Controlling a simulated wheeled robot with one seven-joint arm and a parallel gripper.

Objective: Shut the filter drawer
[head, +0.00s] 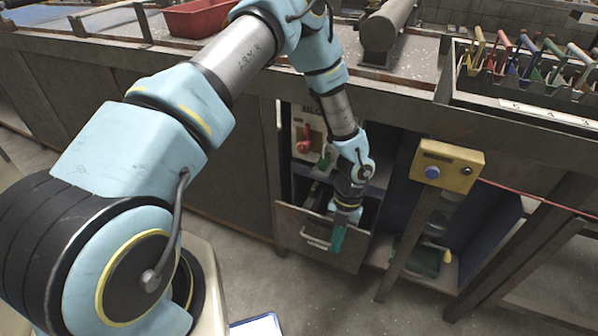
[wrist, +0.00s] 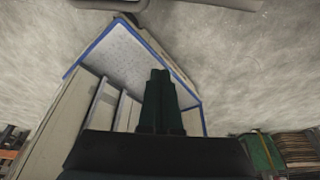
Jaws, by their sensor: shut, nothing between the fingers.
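The filter drawer (head: 292,232) is a grey metal drawer low under the bench. It stands open, with its dark inside showing behind the front panel. A pale bar handle (head: 315,241) is on that front. My gripper (head: 338,240) points down at the right part of the drawer, its green fingers overlapping the front panel. I cannot tell whether they touch it. In the wrist view my gripper (wrist: 159,76) shows its two fingers together, shut and empty. Grey panels and a blue-edged pale surface (wrist: 122,52) lie beyond them. My gripper hides part of the drawer.
A yellow button box (head: 447,166) on a slanted post stands right of the drawer. An open bay with a green item (head: 424,261) is behind it. The bench edge overhangs the drawer. Concrete floor (head: 330,295) in front is mostly clear.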

